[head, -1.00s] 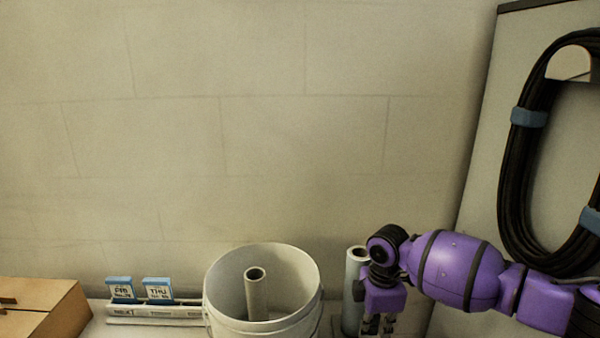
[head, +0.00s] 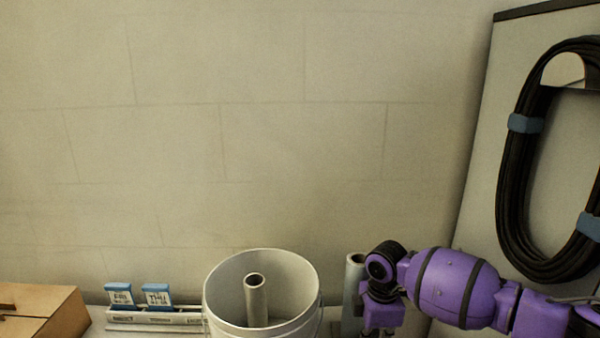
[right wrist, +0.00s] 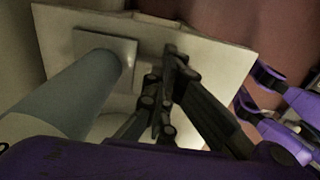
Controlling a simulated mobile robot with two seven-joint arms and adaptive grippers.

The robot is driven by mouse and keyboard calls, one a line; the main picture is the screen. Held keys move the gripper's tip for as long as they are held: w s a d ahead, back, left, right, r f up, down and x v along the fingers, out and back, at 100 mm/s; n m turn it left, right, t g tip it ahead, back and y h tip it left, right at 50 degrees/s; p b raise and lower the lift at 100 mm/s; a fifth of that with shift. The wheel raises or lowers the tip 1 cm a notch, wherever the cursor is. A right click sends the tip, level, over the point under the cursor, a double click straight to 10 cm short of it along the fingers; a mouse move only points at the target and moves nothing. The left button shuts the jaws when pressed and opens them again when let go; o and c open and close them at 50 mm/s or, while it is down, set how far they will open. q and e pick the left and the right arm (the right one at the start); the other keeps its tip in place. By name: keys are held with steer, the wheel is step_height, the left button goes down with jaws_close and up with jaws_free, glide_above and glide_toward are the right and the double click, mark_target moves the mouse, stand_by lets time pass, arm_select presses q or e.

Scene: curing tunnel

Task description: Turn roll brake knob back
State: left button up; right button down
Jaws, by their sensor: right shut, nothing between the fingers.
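My right gripper (right wrist: 164,95) shows in the right wrist view with its dark fingers together and nothing between them. A grey cylinder (right wrist: 75,95), perhaps the roll, lies left of the fingers, its end against a square pale plate (right wrist: 120,55). The fingertips are near a pale panel, and I cannot tell if they touch it. In the head view an upright grey tube (head: 353,285) stands just left of my right wrist, and the fingers are below the picture edge. I cannot make out the brake knob in either view. My left gripper is not identifiable.
A white bucket (head: 215,305) with a tube (head: 256,300) inside stands left of my right arm. A rack (head: 155,317) with blue-topped cards and a wooden box (head: 50,312) are further left. A black cable coil (head: 512,180) hangs on the right panel.

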arm_select(q)
steer(key=shift+s+f, duration=0.1)
arm_select(e)
steer(key=shift+s+a+f, duration=0.15)
steer(key=shift+s+f, duration=0.2)
steer(key=shift+f, duration=0.25)
steer(key=shift+s+r, duration=0.1)
steer(key=shift+s+p, duration=0.2)
steer(key=shift+p, duration=0.4)
arm_select(q)
steer(key=shift+w+d+r, duration=0.3)
steer(key=shift+w+r, duration=0.2)
steer(key=shift+r, duration=0.35)
arm_select(e)
steer(key=shift+s, duration=0.25)
arm_select(q)
steer(key=shift+s+p, duration=0.15)
steer(key=shift+p, duration=0.35)
arm_select(e)
steer(key=shift+s+r, duration=0.1)
steer(key=shift+r, duration=0.05)
steer(key=shift+s+r+p, duration=0.1)
steer(key=shift+s+p, duration=0.15)
steer(key=shift+p, duration=0.2)
arm_select(q)
steer(key=shift+w+r, duration=0.35)
steer(key=shift+r, duration=0.3)
